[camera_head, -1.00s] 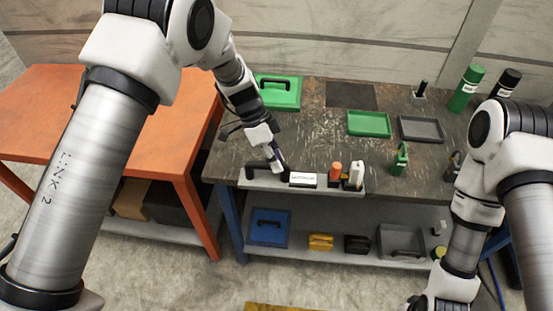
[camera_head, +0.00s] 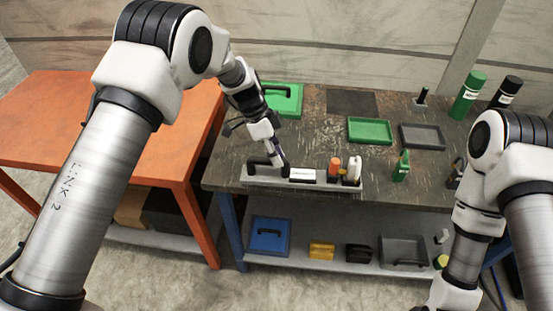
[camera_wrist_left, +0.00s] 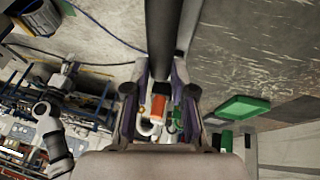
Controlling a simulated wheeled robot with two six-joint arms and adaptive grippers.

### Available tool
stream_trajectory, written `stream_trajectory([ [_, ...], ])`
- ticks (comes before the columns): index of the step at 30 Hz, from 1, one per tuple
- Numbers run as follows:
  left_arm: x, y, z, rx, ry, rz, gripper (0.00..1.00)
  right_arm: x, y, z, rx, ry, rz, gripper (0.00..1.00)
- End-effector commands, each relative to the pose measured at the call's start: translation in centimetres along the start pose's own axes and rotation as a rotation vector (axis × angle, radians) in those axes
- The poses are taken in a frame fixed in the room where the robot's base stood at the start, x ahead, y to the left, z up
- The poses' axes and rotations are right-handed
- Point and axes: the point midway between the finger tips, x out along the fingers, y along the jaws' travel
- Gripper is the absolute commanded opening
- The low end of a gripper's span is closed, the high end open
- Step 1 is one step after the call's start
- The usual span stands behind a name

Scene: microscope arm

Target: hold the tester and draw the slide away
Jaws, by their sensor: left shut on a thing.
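My left gripper (camera_head: 284,170) reaches down to a pale grey base (camera_head: 268,181) along the bench's front. It is shut on a dark upright part beside a white-labelled block (camera_head: 302,175); the fingers partly hide the contact. I cannot tell which part is the tester and which the slide. A black handle (camera_head: 259,163) stands at the base's left end. An orange cylinder (camera_head: 334,164) and a white piece (camera_head: 354,167) stand at its right. In the left wrist view a long dark bar (camera_wrist_left: 170,35) runs between the fingers.
Behind the base are a green tray (camera_head: 370,130), a grey tray (camera_head: 422,136) and a green case (camera_head: 286,98). A green bottle (camera_head: 401,168) stands to the right. The lower shelf (camera_head: 335,262) holds boxes. An orange table (camera_head: 130,105) is at left. The bench middle looks clear.

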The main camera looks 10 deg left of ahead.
Motion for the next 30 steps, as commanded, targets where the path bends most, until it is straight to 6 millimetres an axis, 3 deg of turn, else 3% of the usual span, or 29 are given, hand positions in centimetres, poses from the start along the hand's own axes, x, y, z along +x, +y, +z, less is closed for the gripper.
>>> stream_trajectory([
  [30,-0.1,-6.3,0.6,0.001,0.002,-0.004,0.0,3.0,0.0,0.0,0.0,0.0,0.0,0.51],
])
